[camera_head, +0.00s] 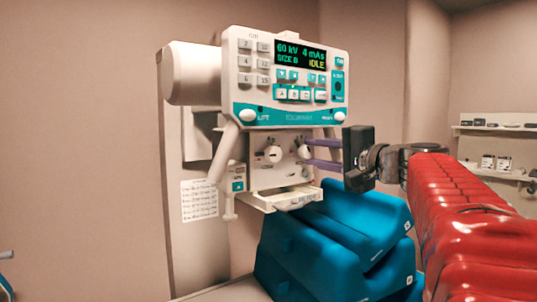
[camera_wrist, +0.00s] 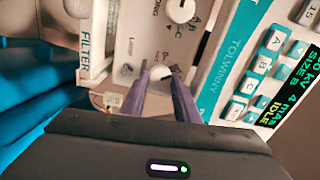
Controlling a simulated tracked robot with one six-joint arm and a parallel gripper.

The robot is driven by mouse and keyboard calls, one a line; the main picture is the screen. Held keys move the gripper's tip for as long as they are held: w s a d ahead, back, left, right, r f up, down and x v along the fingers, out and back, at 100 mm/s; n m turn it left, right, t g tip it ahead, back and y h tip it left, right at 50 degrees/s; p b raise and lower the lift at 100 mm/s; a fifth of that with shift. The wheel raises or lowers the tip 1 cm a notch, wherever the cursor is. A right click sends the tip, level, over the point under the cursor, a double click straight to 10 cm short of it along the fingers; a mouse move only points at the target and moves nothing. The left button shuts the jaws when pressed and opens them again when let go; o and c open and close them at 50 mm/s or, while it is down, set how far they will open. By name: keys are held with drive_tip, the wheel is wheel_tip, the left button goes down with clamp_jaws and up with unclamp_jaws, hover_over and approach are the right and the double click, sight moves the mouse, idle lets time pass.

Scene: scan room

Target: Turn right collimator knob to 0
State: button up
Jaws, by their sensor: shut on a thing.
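The right collimator knob (camera_head: 301,150) is a pale round knob on the white collimator front (camera_head: 262,175), below the control panel. My gripper (camera_head: 308,153) reaches in from the right with two purple fingers, one above and one below the knob. In the wrist view the knob (camera_wrist: 160,73) sits between the two fingertips (camera_wrist: 159,82), which are shut on it. Its pointer and the scale around it are too small and partly covered, so I cannot tell its setting. The left collimator knob (camera_head: 273,154) is free; it also shows at the top of the wrist view (camera_wrist: 181,10).
The control panel (camera_head: 290,75) overhangs the knobs, its display reading IDLE. A handle arm (camera_head: 225,155) stands left of the collimator, and a pale tray (camera_head: 285,198) juts out below. Blue cushions (camera_head: 335,240) lie beneath. A wall shelf (camera_head: 500,170) is at far right.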

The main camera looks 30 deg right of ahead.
drive_tip(key=n, duration=0.5)
drive_tip(key=shift+a+f+n, duration=0.1)
drive_tip(key=shift+n, duration=0.3)
drive_tip(key=n, duration=0.5)
drive_tip(key=shift+f, duration=0.1)
drive_tip(key=o, duration=1)
drive_tip(key=shift+o, duration=0.2)
drive_tip(key=shift+r, duration=0.2)
drive_tip(key=shift+s, duration=0.1)
drive_tip(key=s+d, duration=0.2)
drive_tip(key=s, duration=1.1)
drive_tip(key=shift+s, duration=0.25)
drive_tip(key=shift+f, duration=0.1)
